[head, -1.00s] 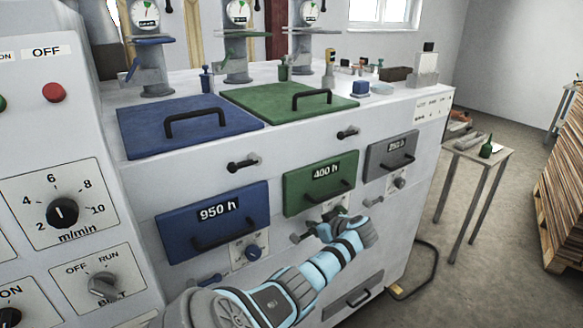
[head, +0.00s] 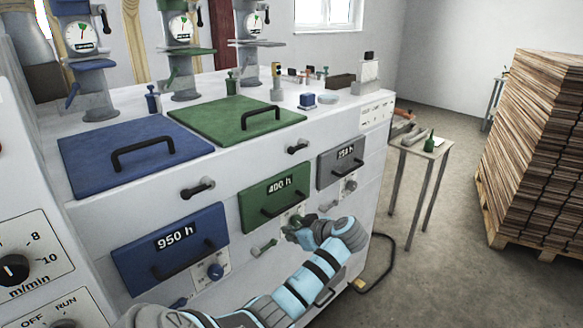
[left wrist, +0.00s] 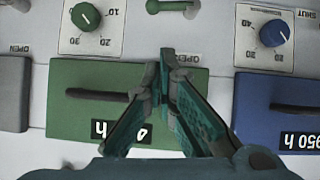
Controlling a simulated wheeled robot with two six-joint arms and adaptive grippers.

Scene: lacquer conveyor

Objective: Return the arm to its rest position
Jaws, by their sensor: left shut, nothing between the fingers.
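My left gripper (head: 293,232) is in front of the white machine (head: 232,260), just below the green 400 h panel (head: 274,197). In the left wrist view my left gripper (left wrist: 178,54) has its fingers together, with nothing between them. That view is upside down and shows the green panel (left wrist: 75,75) behind the fingers and a green knob (left wrist: 86,15) above it. My left arm (head: 300,285) reaches in from the bottom of the head view. My right gripper is in neither view.
The blue 950 h panel (head: 170,250) is left of my gripper and the grey panel (head: 341,160) is to its right. Small valve handles stick out from the machine front. A small table (head: 421,146) and a wood stack (head: 535,150) stand at the right, with open floor between.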

